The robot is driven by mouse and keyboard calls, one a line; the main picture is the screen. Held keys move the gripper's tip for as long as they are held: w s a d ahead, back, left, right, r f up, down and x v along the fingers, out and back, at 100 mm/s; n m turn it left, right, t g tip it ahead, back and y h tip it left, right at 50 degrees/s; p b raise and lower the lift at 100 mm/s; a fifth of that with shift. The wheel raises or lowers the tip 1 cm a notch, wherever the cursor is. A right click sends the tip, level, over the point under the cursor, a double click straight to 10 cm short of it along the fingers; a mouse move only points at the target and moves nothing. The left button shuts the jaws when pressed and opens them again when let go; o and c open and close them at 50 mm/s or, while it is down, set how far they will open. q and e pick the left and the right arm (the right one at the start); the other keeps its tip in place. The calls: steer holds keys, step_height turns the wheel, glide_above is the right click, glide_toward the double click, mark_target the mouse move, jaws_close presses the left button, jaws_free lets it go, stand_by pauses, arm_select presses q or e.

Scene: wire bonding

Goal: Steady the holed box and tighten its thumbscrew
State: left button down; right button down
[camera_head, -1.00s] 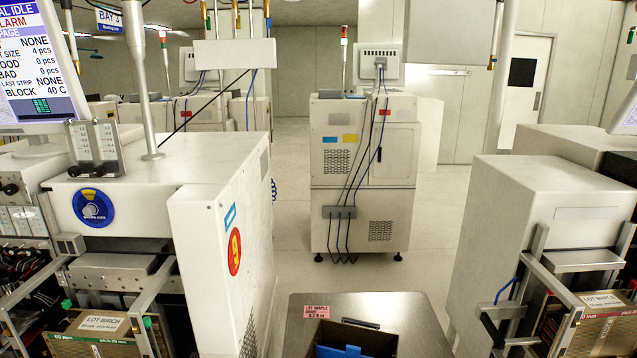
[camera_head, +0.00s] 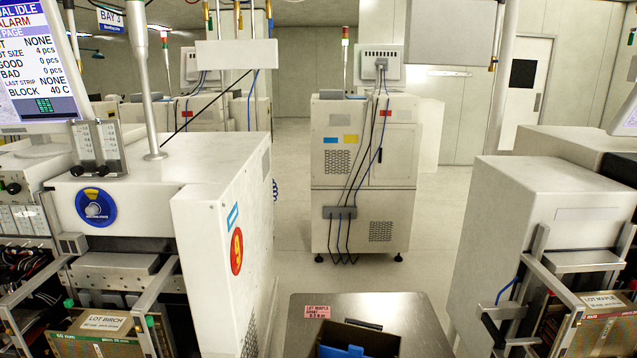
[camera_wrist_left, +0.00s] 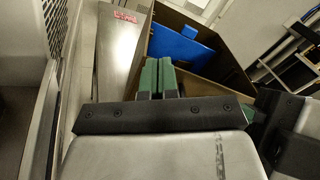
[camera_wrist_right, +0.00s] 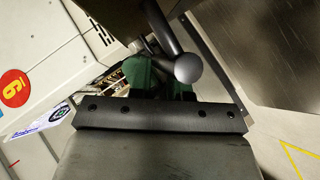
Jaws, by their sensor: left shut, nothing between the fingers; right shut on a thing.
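An open dark box (camera_head: 330,334) stands on the steel cart top at the bottom of the head view, cut off by the frame edge. A blue piece (camera_head: 342,351) is inside it. The left wrist view shows the box's brown wall (camera_wrist_left: 228,77) and the blue piece (camera_wrist_left: 181,45). My left gripper (camera_wrist_left: 158,66) is shut and empty, its green fingers just in front of the box. My right gripper (camera_wrist_right: 160,72) is shut at a dark round-ended rod (camera_wrist_right: 188,68), which partly hides its fingers. I cannot tell whether this is the thumbscrew. No hole is clear.
The steel cart top (camera_head: 425,335) has bare room right of the box and a pink label (camera_head: 317,311) behind it. White machines stand close on the left (camera_head: 220,240) and right (camera_head: 530,200). A further machine (camera_head: 365,175) stands behind, across open floor.

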arm_select(q)
steer(key=shift+w+d+f, duration=0.1)
steer(key=shift+d+f, duration=0.3)
steer(key=shift+d, duration=0.1)
stand_by(0.6)
steer(key=shift+d+r, duration=0.45)
steer(key=shift+d, duration=0.1)
stand_by(0.3)
steer(key=shift+r, duration=0.25)
steer(key=v, duration=0.6)
stand_by(0.5)
steer(key=shift+a+f, duration=0.1)
steer(key=shift+a, duration=0.05)
